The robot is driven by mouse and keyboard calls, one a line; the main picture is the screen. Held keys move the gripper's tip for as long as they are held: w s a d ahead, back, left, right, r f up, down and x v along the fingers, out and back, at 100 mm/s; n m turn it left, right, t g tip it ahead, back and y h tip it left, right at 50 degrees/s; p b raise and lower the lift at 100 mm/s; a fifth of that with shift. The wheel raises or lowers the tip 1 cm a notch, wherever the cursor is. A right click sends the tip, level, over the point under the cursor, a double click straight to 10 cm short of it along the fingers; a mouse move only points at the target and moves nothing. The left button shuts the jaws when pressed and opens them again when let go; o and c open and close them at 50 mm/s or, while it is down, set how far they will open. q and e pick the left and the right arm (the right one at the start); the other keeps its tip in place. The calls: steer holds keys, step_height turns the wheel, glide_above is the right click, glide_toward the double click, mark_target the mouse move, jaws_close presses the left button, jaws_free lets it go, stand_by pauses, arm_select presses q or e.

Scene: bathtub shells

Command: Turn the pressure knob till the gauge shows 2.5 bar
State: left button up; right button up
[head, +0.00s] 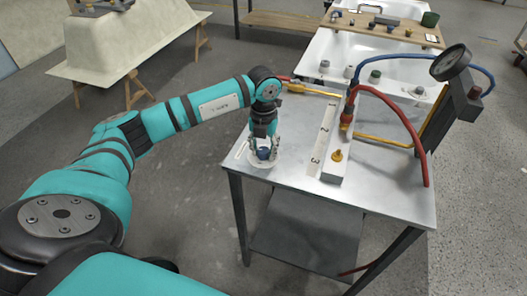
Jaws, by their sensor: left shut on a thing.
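My left gripper (263,153) points down at the left side of the metal table and is shut on a dark blue knob (263,154). The knob sits on a pale round plate (267,164) and is mostly hidden between the fingers. A round, dark-rimmed gauge (450,62) stands on a dark post at the right, seen at a slant. Its needle and scale are too small to read. My right gripper is not in view.
A pale block (337,165) with a yellow fitting and red and blue hoses lies along the metal table (390,195), beside a strip numbered 1, 2, 3. White tub shells stand behind, one (395,72) bearing a board with small parts. The table's front right is clear.

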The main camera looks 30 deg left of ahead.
mark_target(264, 150)
arm_select(q)
steer(key=shift+m, duration=0.6)
steer(key=shift+m+b, duration=0.3)
steer(key=o, duration=1.1)
steer(key=shift+o, duration=0.2)
steer(key=shift+r, duration=0.1)
step_height(264, 150, up, 12)
